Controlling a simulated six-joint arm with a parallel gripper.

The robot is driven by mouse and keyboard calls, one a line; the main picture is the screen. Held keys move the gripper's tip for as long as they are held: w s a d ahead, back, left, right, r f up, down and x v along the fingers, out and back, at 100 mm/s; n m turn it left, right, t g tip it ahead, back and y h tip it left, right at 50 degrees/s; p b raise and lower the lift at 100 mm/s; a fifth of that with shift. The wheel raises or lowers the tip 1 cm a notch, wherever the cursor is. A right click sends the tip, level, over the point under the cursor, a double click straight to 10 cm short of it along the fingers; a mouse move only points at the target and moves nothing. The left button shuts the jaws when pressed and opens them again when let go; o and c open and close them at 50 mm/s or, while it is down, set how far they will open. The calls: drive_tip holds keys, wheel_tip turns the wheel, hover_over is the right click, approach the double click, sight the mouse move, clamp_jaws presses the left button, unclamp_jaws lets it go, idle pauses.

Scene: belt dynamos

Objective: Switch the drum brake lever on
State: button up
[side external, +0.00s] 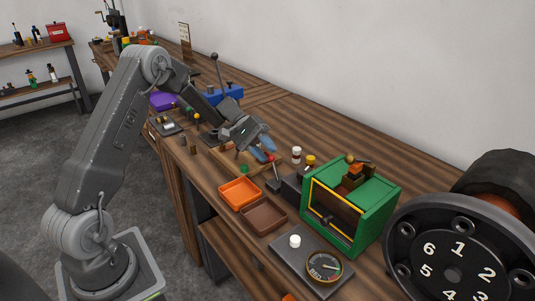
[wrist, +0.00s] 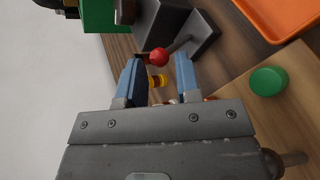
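A lever with a red ball knob (side external: 271,159) rises on a thin shaft from a dark housing between the orange tray and the green box; I take it as the drum brake lever. In the wrist view the red knob (wrist: 159,56) shows near the fingertips, with its shaft (wrist: 178,46) slanting up to a grey base plate (wrist: 207,38). My gripper (side external: 266,148) is open, its blue fingers just above and left of the knob in the side view. In the wrist view a gap shows on each side of the knob; contact is not visible.
An orange tray (side external: 240,192) and a brown tray (side external: 265,215) lie in front of the lever. A green box (side external: 377,222) stands to the right, near a gauge (side external: 324,267). Small bottles (side external: 296,154) stand behind the lever. A blue box (side external: 224,95) with a tall lever stands farther back.

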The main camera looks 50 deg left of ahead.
drive_tip(key=v, duration=1.2)
drive_tip(key=shift+a, duration=0.2)
drive_tip(key=shift+r, duration=0.2)
drive_tip(key=s+d+r+m+y, duration=0.1)
drive_tip(key=s+d+r+y, duration=0.15)
drive_tip(key=d, duration=0.25)
drive_tip(key=s+d+r+m+g+y, duration=0.1)
drive_tip(key=s+d+r+y, duration=0.15)
drive_tip(key=d, duration=0.25)
drive_tip(key=s+d+r+m+y, duration=0.1)
drive_tip(key=s+d+r, duration=0.1)
drive_tip(key=d+r, duration=0.25)
drive_tip(key=s+d+m+t+y, duration=0.2)
drive_tip(key=s+d+y, duration=0.1)
drive_tip(key=s, duration=0.6)
drive_tip(key=s+d+m+t+y, duration=0.2)
drive_tip(key=s+d, duration=0.4)
drive_tip(key=s, duration=0.3)
drive_tip(key=shift+f+t+y, duration=0.45)
drive_tip(key=shift+t+y, duration=0.05)
drive_tip(key=shift+y, duration=0.2)
drive_tip(key=shift+o, duration=0.3)
